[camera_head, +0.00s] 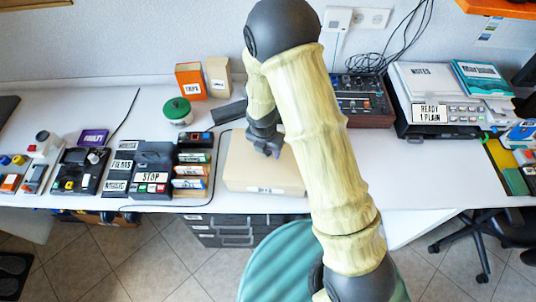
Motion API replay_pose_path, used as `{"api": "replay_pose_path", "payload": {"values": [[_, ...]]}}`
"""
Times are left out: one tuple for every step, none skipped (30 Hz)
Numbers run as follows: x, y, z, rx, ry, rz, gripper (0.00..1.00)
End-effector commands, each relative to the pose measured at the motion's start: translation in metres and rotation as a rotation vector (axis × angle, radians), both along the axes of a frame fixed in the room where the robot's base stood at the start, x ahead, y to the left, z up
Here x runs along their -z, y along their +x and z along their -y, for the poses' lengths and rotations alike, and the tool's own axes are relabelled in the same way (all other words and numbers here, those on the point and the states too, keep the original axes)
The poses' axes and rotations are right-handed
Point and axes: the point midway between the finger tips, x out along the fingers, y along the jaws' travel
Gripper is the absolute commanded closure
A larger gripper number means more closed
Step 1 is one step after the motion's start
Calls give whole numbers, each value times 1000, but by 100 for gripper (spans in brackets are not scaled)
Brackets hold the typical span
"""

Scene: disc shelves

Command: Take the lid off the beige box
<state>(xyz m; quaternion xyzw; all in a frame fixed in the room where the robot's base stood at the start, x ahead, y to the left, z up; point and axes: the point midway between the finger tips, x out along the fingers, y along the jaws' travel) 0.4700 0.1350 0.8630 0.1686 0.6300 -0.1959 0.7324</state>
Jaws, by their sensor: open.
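The beige box (262,178) sits on the white desk near its front edge, in the middle of the view. It looks closed, with a small label on its front face. My arm crosses in front and hides its right part, so the lid's seam cannot be made out. My gripper (268,153) is open and points down just over the box's top, towards its back. Whether the fingertips touch the box cannot be told.
Left of the box stand a dark device labelled STOP (153,178) and a stack of cassettes (192,172). Behind are a green round tin (178,111), an orange box (190,81) and a dark bar (229,112). A mixer (363,98) stands right. Desk space (415,165) right of my arm is clear.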

Motion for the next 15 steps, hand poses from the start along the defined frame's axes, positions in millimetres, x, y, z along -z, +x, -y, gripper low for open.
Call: {"api": "replay_pose_path", "payload": {"values": [[0,0,0,0,0,0,58],[0,0,0,0,0,0,64],[0,0,0,0,0,0,72],[0,0,0,0,0,0,77],[0,0,0,0,0,0,83],[0,0,0,0,0,0,91],[0,0,0,0,0,0,97],[0,0,0,0,0,0,100],[0,0,0,0,0,0,100],[0,0,0,0,0,0,100],[0,0,0,0,0,0,100],[0,0,0,0,0,0,100],[0,0,0,0,0,0,100],[0,0,0,0,0,0,100],[-1,0,0,0,1,0,100]]}}
